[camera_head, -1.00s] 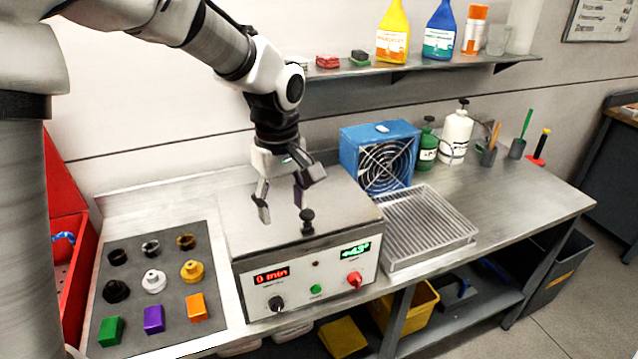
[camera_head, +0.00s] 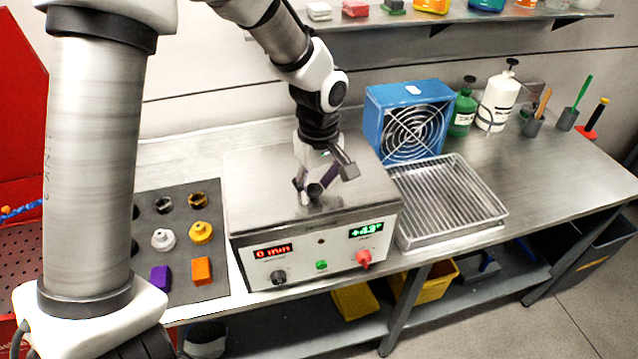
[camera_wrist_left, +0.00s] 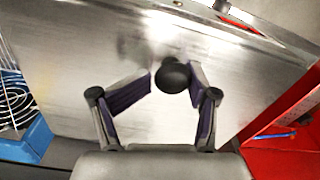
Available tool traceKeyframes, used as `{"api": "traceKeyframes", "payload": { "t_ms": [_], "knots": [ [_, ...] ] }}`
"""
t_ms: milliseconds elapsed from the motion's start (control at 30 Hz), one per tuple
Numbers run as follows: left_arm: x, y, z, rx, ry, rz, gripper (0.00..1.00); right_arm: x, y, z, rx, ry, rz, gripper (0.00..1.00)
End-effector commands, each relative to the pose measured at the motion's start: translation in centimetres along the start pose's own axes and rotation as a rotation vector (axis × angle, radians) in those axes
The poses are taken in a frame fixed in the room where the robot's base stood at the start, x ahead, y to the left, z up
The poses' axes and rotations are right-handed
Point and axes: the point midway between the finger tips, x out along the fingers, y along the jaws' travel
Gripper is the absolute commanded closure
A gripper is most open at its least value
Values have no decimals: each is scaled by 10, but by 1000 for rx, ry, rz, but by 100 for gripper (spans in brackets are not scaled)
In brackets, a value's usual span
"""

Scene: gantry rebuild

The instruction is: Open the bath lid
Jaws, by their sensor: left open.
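The bath is a steel box with a flat steel lid (camera_head: 262,185) and a front panel with red and green displays. The lid lies shut on the box. A black knob (camera_head: 315,190) stands on the lid near its front edge; it also shows in the left wrist view (camera_wrist_left: 173,76). My left gripper (camera_head: 322,192) is open, low over the lid, with its fingers at the knob. In the left wrist view, the knob is between the purple-padded fingertips (camera_wrist_left: 170,82), close to the right one and apart from the left one. My right gripper is not in view.
A blue fan box (camera_head: 377,118) stands behind right of the bath, and a wire-rack tray (camera_head: 450,205) lies to its right. A grey mat (camera_head: 181,225) with caps and coloured blocks lies left. A shelf (camera_head: 450,22) hangs behind.

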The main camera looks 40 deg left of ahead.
Motion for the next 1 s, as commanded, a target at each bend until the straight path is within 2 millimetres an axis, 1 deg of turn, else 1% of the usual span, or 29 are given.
{"api": "traceKeyframes", "payload": {
  "t_ms": [33,67,100,133,467,867,1000],
  "knots": [
    [0,1,-1,2,2,4,71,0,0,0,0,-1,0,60],
    [-1,1,-1,2,2,4,82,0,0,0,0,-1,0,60],
    [-1,0,-1,2,2,3,96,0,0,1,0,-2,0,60],
    [0,0,0,2,1,1,100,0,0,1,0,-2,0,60],
    [0,-1,1,1,-2,-3,100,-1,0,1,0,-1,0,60],
    [-10,0,-2,2,1,1,100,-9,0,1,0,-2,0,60],
    [-17,1,-4,2,3,4,100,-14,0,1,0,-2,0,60]
  ]
}}
